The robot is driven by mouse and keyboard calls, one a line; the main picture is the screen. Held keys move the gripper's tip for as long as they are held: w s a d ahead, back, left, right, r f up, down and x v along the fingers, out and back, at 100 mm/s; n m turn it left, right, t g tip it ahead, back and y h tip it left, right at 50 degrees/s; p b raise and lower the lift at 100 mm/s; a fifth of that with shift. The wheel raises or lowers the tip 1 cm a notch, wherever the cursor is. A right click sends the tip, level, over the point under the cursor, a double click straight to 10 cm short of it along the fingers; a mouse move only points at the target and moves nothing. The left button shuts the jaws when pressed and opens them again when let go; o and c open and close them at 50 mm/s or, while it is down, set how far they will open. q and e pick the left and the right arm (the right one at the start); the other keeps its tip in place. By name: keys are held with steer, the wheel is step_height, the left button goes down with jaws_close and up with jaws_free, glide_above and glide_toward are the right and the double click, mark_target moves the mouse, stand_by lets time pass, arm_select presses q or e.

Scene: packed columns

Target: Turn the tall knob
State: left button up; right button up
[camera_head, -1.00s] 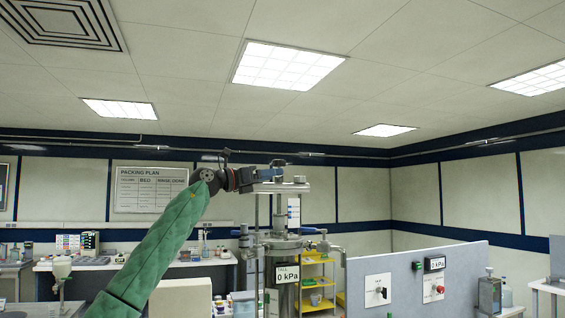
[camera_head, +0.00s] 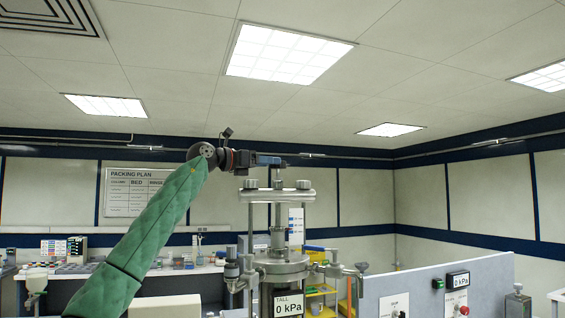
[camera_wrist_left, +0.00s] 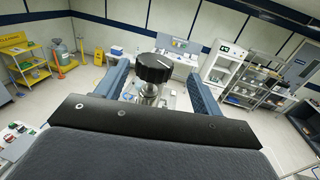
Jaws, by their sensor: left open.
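My left gripper (camera_head: 274,160) is level above that plate, reached by my green-sleeved arm from the left. In the left wrist view a black knob (camera_wrist_left: 153,68) on a metal stem shows between the two blue fingers, which stand open on either side. I cannot tell whether a finger touches it. The knob is hard to make out in the head view. My right gripper is not in view.
A grey panel (camera_head: 420,285) with a knob, a red button and a 0 kPa display stands to the right. Behind are a bench (camera_head: 165,270) and a yellow shelf (camera_head: 320,303).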

mark_target(283, 164)
arm_select(q)
steer(key=shift+w+d, duration=0.4)
steer(key=shift+d, duration=0.05)
steer(key=w+d+p, duration=0.2)
steer(key=w+d, duration=0.1)
steer(key=shift+f+p, duration=0.25)
steer(key=shift+p, duration=0.15)
steer(key=shift+s+d+r+p, duration=0.1)
steer(key=shift+s+d+p, duration=0.1)
steer(key=shift+d+p, duration=0.35)
steer(key=shift+w+d+f, duration=0.15)
steer(key=shift+w+f, duration=0.05)
steer(key=shift+w, duration=0.15)
steer(key=shift+s+r, duration=0.1)
steer(key=shift+s, duration=0.05)
steer(key=c, duration=1)
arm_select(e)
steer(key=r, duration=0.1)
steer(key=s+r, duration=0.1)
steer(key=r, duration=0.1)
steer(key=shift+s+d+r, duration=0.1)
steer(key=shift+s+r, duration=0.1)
